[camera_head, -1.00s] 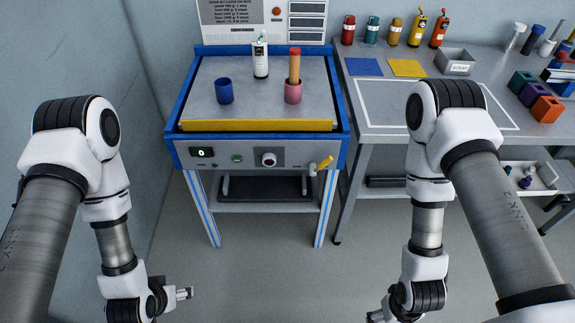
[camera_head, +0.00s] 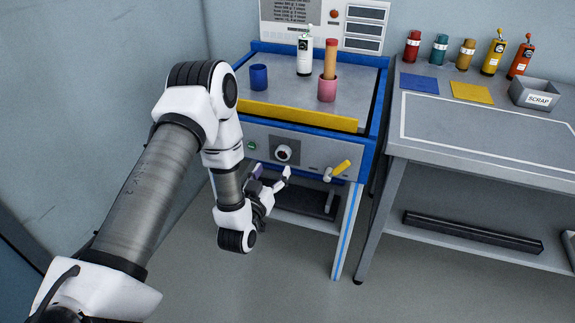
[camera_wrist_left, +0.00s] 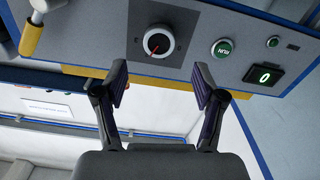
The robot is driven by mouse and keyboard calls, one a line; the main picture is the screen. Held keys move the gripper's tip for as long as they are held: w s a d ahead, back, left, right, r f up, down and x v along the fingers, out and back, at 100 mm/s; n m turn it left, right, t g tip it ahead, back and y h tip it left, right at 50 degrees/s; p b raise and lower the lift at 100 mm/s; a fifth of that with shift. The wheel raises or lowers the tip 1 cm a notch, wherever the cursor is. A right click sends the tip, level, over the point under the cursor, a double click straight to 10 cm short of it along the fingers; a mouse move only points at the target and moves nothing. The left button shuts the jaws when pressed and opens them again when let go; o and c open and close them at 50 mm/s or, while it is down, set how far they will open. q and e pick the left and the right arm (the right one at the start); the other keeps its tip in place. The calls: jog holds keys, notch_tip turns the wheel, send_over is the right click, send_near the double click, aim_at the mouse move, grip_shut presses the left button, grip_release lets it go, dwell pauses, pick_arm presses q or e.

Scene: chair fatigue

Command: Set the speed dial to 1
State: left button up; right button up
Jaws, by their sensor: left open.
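The speed dial (camera_head: 283,153) is a black knob on a white disc on the grey front panel of the blue-framed machine. My left gripper (camera_head: 272,175) is open and empty, just below and in front of the panel. In the wrist view the left fingers (camera_wrist_left: 160,76) are apart, with the dial beyond and between them; they look clear of it. In the head view my left arm hides the display. My right gripper is out of view.
A green button (camera_wrist_left: 222,47) sits between dial and display. A yellow-handled lever (camera_head: 338,170) sticks out right of the dial. A yellow bar (camera_head: 299,116) runs along the machine top's front edge. A grey workbench (camera_head: 480,165) stands to the right. The floor in front is clear.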

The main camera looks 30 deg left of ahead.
aim_at(281, 155)
pick_arm(q)
jog(key=x, duration=0.6)
jog(key=shift+w+d, duration=0.1)
jog(key=shift+w, duration=0.05)
jog(key=c, duration=1.1)
jog(key=shift+c, duration=0.2)
jog(key=shift+n+b, duration=0.3)
jog(key=shift+b, duration=0.05)
jog(key=n+b, duration=0.2)
jog(key=n, duration=0.2)
jog(key=shift+f, duration=0.1)
jog(key=n+b, duration=0.2)
jog(key=n, duration=0.3)
